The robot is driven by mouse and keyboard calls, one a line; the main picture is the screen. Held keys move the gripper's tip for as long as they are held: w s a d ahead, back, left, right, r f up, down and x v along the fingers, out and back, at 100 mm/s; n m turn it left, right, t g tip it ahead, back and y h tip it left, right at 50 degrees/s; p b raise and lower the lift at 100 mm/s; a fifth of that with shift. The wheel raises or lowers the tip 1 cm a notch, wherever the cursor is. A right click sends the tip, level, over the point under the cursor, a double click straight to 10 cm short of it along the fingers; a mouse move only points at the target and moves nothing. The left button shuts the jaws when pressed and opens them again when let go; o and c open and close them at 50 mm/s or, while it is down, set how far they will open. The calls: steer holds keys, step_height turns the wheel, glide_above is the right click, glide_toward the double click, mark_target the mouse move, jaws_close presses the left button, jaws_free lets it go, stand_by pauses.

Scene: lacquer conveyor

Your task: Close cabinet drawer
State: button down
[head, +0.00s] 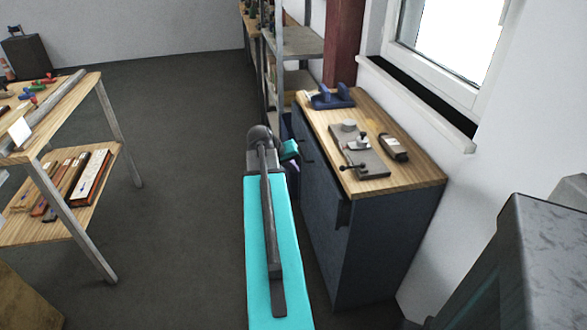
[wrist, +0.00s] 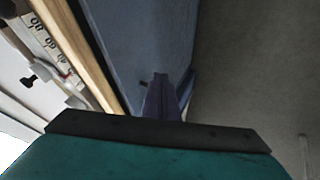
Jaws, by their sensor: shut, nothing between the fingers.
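The dark blue-grey cabinet (head: 372,245) with a wooden top stands against the right wall in the head view. Its front has dark slots and a dark recess below the top. I cannot tell clearly how far any drawer stands out. In the wrist view the blue cabinet front (wrist: 150,35) runs along the middle, beside the wooden top edge (wrist: 82,48). My gripper (wrist: 161,80) is shut and empty, close to that front; contact cannot be told. A blue edge (wrist: 188,84) shows just right of the fingers. My arm mostly hides the gripper in the head view.
On the cabinet top are a blue tool (head: 332,97), a grey metal fixture (head: 360,155) and a dark block (head: 393,147). A metal shelf rack (head: 295,45) stands behind. A wooden workbench (head: 85,90) is at left. The grey floor (head: 185,170) between is clear.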

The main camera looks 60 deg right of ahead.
steer(key=w+a+f+n+y, duration=0.15)
steer(key=w+a+f, duration=0.25)
steer(key=a+f, duration=0.55)
steer(key=w+a+f+n+y, duration=0.15)
steer(key=w+a+f, duration=0.25)
steer(key=a+f, duration=0.55)
steer(key=w+a+f+n+y, duration=0.1)
steer(key=w+a+f+n, duration=0.25)
steer(key=a+f, duration=0.6)
steer(key=s+a+f+n+g+y, duration=0.1)
steer(key=s+a+f, duration=0.15)
steer(key=a, duration=0.75)
steer(key=s+a+f+n+y, duration=0.1)
steer(key=a+f, duration=0.3)
steer(key=a, duration=0.5)
steer(key=s+a+f+n+g, duration=0.1)
steer(key=s+a+f, duration=0.2)
steer(key=s+a, duration=0.4)
steer(key=s+a+f+n+g+y, duration=0.1)
steer(key=s+a+f+n, duration=0.1)
steer(key=s+a+f, duration=0.2)
steer(key=s+a, duration=0.2)
steer(key=a, duration=0.2)
steer(key=shift+s+g, duration=0.4)
steer(key=shift+a, duration=0.15)
